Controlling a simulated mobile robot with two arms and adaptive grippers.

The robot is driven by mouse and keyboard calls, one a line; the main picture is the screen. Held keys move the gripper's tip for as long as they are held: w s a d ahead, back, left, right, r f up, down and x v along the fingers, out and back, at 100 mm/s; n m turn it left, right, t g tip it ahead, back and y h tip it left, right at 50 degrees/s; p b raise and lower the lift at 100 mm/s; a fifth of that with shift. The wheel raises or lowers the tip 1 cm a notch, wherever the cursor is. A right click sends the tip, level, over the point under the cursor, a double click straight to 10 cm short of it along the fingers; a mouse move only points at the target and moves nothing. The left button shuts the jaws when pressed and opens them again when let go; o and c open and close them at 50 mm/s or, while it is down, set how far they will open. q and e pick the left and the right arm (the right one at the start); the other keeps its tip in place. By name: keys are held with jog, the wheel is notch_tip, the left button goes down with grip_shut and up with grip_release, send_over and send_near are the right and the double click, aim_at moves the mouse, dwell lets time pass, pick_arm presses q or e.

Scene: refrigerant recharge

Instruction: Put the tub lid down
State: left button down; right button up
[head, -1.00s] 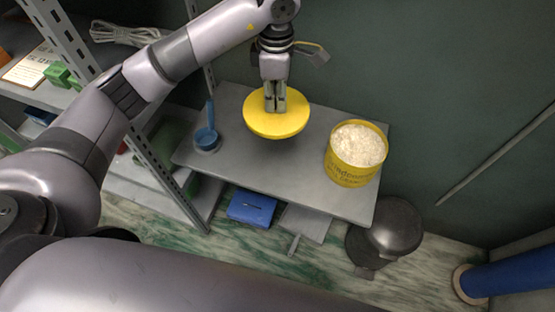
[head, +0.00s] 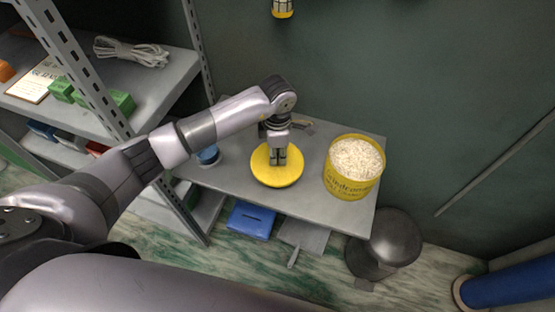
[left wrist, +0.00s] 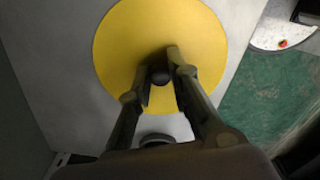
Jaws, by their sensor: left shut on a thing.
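The round yellow tub lid (head: 272,176) is flat at the middle of the grey table (head: 222,178), close to or on its top; I cannot tell if it touches. My left gripper (head: 278,160) points down over it, shut on the lid's dark knob. In the left wrist view the lid (left wrist: 125,45) lies beneath the fingers (left wrist: 160,75), which close around the knob. The open yellow tub (head: 350,188), full of white grains, stands on the table to the right of the lid. My right gripper is not in view.
A blue scoop (head: 208,155) on the table is partly hidden behind my left arm. A metal shelf (head: 165,75) with coiled rope and green blocks stands at left. A blue box (head: 250,221) is below the table, and a dark bin (head: 392,240) stands at right.

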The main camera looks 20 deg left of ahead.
aim_at(278, 163)
pick_arm(q)
notch_tip(278, 163, down, 4)
dwell(0.4)
jog(key=shift+f, duration=0.2)
jog(key=c, duration=1.5)
grip_release()
jog(key=shift+r, duration=0.1)
jog(key=shift+r, duration=0.15)
notch_tip(278, 163, up, 12)
jog(key=shift+b, duration=0.85)
